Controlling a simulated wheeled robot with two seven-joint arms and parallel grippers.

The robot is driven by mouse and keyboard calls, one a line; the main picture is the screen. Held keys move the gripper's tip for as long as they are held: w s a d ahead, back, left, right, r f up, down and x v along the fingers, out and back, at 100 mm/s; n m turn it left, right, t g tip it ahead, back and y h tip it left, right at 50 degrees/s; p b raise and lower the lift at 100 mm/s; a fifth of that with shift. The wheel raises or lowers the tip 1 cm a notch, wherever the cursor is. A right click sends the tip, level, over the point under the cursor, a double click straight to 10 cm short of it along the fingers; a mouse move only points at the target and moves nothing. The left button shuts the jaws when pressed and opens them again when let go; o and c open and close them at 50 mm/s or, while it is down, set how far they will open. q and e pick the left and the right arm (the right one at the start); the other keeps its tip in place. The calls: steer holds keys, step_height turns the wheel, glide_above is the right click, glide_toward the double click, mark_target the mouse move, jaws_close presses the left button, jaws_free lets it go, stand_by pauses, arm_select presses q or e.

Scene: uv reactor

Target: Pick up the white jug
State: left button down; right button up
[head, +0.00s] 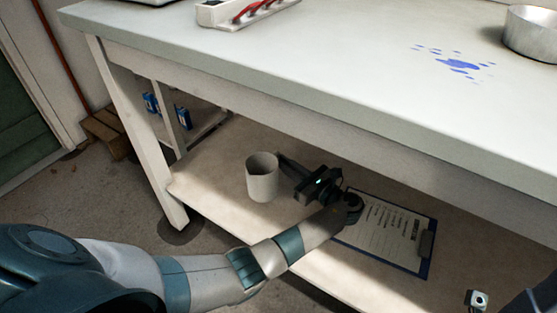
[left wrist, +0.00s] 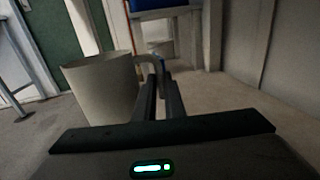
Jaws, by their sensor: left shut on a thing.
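The white jug (head: 262,177) stands upright on the lower shelf of the bench in the head view. My left gripper (head: 283,160) reaches in at its right side, with the fingers close to the jug. In the left wrist view the jug (left wrist: 103,88) is on the left, and its handle (left wrist: 152,64) extends right to the fingertips. My left gripper (left wrist: 161,82) is shut on the handle there.
The lower shelf (head: 205,190) has a clipboard (head: 385,235) right of the jug. The bench top (head: 330,55) overhangs the shelf and bears a metal bowl (head: 532,32), a blue spill (head: 460,64) and a white box with red leads (head: 240,10). A bench leg (head: 140,140) stands left.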

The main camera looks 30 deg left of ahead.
arm_select(q)
steer(key=shift+s+d+r+p, duration=0.3)
steer(key=shift+d+r, duration=0.25)
steer(key=shift+d, duration=0.2)
steer(key=shift+s+d+r+p, duration=0.25)
steer(key=shift+d+r, duration=0.25)
steer(key=shift+d, duration=0.25)
steer(key=shift+d, duration=0.1)
